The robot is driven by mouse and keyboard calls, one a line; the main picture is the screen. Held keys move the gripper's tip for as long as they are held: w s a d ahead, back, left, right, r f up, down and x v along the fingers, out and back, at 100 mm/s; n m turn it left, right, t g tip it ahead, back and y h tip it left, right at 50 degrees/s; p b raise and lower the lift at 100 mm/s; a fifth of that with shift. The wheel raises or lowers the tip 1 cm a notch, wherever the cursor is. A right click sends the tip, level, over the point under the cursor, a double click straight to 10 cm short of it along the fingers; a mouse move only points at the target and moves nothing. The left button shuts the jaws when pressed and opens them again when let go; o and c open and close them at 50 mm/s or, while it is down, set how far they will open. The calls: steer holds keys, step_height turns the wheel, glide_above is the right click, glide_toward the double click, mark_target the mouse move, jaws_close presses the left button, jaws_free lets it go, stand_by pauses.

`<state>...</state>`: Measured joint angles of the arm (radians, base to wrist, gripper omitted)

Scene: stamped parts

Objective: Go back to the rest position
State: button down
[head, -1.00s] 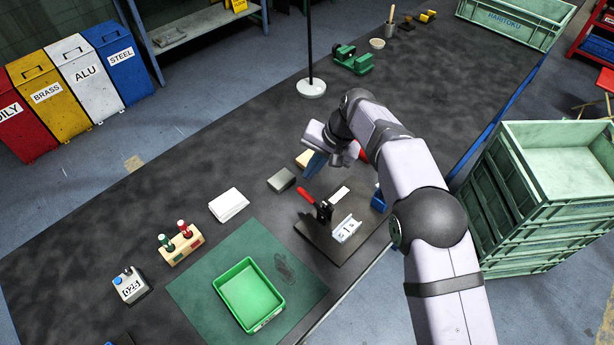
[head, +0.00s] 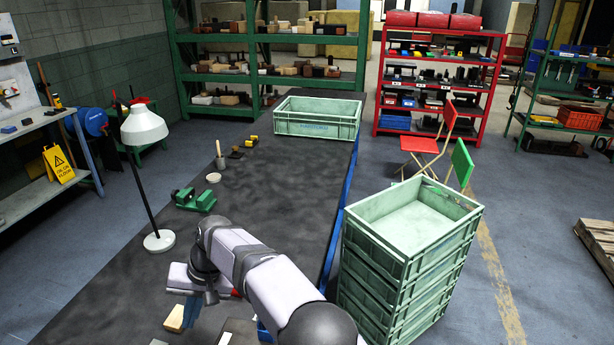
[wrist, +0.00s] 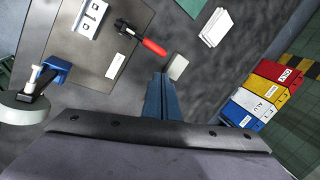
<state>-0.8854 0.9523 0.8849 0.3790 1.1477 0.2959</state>
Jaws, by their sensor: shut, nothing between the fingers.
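My gripper (head: 191,312) is over the dark bench top in the head view, with its blue fingers pointing down near the lower edge. In the wrist view my gripper (wrist: 159,82) shows its blue fingers together, with nothing between them. The brown board (wrist: 65,40) lies to the left of the fingers. It carries a red-handled clamp (wrist: 153,46) and a bright metal part (wrist: 90,18). The fingers look clear of both.
A green vise (head: 195,200) and a lamp (head: 158,240) stand on the bench beyond my gripper. Stacked green crates (head: 390,270) stand right of the bench. A tan block (head: 174,318) lies near the fingers. The bench's far middle (head: 285,185) is mostly clear.

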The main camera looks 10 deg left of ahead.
steer(key=w+d+r+m+t+y, duration=0.15)
steer(key=w+d+r, duration=0.45)
steer(key=w+d, duration=0.6)
steer(key=d+m+t+h, duration=0.1)
steer(key=d+m+t, duration=0.1)
steer(key=d, duration=1.3)
steer(key=s+d+f+m+g+h, duration=0.1)
steer(key=s+d+f, duration=0.3)
steer(key=s+d, duration=0.7)
steer(key=s+d+f+h, duration=0.3)
steer(key=s+d+f, duration=0.1)
steer(key=s+d, duration=0.7)
steer(key=d, duration=0.3)
steer(key=shift+d+f+m+g, duration=0.15)
steer(key=shift+d+m+g, duration=0.1)
steer(key=shift+m+g, duration=0.1)
